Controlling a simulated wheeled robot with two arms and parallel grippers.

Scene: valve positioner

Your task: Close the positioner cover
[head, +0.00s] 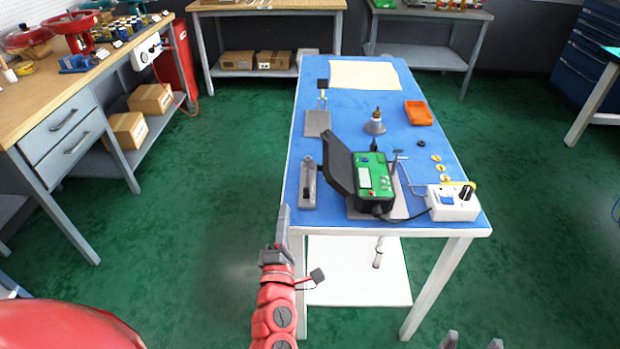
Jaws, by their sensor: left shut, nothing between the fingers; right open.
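The positioner (376,176) sits on the blue table top, with a green face and a dark body. Its black cover (340,163) stands open, tilted up along the left side of the green face. My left gripper (284,212) is shut and empty at the table's near left edge, to the lower left of the cover and apart from it. My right gripper (472,342) is open and empty at the bottom edge of the view, below the table's near edge; only its fingertips show.
A white box with a black knob (453,202) stands at the near right corner, cabled to the positioner. A grey block (308,187) lies left of the cover. A grey cone-shaped part (374,125), an orange tray (418,113) and a cream sheet (364,74) lie farther back.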

